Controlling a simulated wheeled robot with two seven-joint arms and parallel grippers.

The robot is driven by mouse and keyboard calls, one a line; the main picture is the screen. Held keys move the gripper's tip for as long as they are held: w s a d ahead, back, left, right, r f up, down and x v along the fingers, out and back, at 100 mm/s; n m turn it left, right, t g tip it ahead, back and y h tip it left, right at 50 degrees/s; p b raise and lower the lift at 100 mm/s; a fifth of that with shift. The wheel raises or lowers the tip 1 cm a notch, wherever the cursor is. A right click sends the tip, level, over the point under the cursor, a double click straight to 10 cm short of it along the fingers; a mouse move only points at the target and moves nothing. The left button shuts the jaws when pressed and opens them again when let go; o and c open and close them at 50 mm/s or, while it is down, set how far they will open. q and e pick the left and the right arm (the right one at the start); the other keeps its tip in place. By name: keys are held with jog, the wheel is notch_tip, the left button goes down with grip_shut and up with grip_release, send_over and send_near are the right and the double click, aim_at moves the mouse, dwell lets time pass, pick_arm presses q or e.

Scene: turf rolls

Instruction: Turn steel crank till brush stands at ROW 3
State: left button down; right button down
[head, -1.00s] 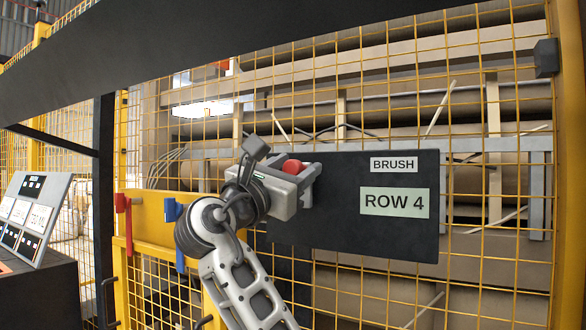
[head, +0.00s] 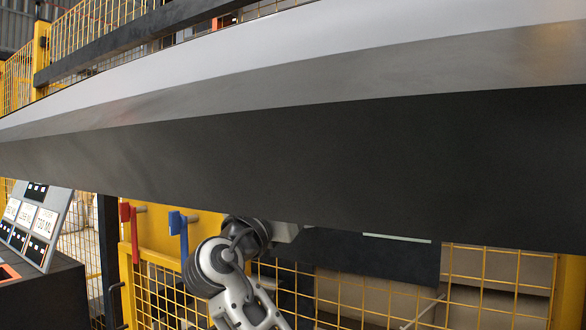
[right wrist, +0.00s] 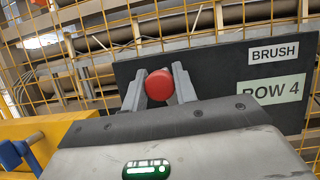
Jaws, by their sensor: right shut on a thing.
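In the right wrist view my right gripper (right wrist: 159,78) is shut on a red round knob (right wrist: 160,86), one finger on each side. The knob is in front of a dark panel (right wrist: 222,80). The panel carries a BRUSH label (right wrist: 273,51) and, below it, a pale sign (right wrist: 270,92) reading ROW 4. The steel crank arm and the brush are not visible. In the head view a wide dark and grey beam hides the gripper and most of the panel (head: 400,260). Only my right wrist shows below the beam. My left gripper is not in view.
The beam (head: 300,160) crosses the head view close in front. A red handle (head: 128,215) and a blue handle (head: 180,222) are on a yellow panel (head: 155,230) to the left. Yellow mesh fence (head: 500,285) stands behind. A sloped console (head: 38,225) is at far left.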

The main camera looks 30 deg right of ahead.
jog(key=shift+w+a+r+n+p, duration=0.15)
jog(key=shift+r+n+p, duration=0.1)
jog(key=shift+n+p, duration=0.45)
jog(key=shift+w+f+n+t+y+p, duration=0.15)
jog(key=shift+n+t+y+p, duration=0.25)
jog(key=shift+p, duration=0.3)
jog(key=n+p, duration=0.2)
jog(key=p, duration=0.1)
jog(key=shift+w+a+f+t, duration=0.25)
jog(key=shift+f+t, duration=0.05)
jog(key=shift+t, duration=0.1)
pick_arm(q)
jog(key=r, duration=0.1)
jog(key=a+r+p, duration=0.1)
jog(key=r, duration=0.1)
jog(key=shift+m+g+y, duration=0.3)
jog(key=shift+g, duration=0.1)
pick_arm(e)
jog(key=shift+w+f+n+t+y, duration=0.15)
jog(key=shift+f+n+t+y, duration=0.15)
jog(key=shift+n+y, duration=0.2)
jog(key=shift+a, duration=0.1)
jog(key=shift+f, duration=0.1)
jog(key=c, duration=1.1)
grip_release()
